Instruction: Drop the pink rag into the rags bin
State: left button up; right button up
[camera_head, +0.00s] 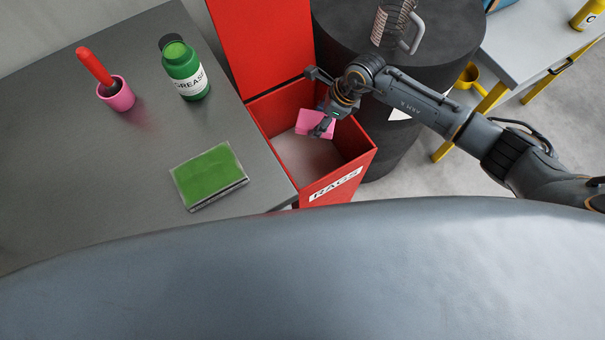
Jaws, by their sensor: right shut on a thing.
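The pink rag (307,121) is in my right gripper (325,123), which is shut on it. The gripper holds it over the opening of the rags bin. The rags bin (359,164) is a red box with a white label reading RAGS on its front. Its red lid (262,40) stands open at the back. Part of the bin's pale inside floor shows below the rag. How far the rag is above the floor is hard to tell. My left gripper is not in view.
A grey table left of the bin holds a green grease bottle (187,72), a pink cup (117,95) with a red-handled tool, and a green pad (209,175). A dark drum (440,75) with a glass mug stands behind the bin. A light table (530,45) is at upper right.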

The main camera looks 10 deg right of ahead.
jog(key=o, duration=1.2)
jog(key=v, duration=1.2)
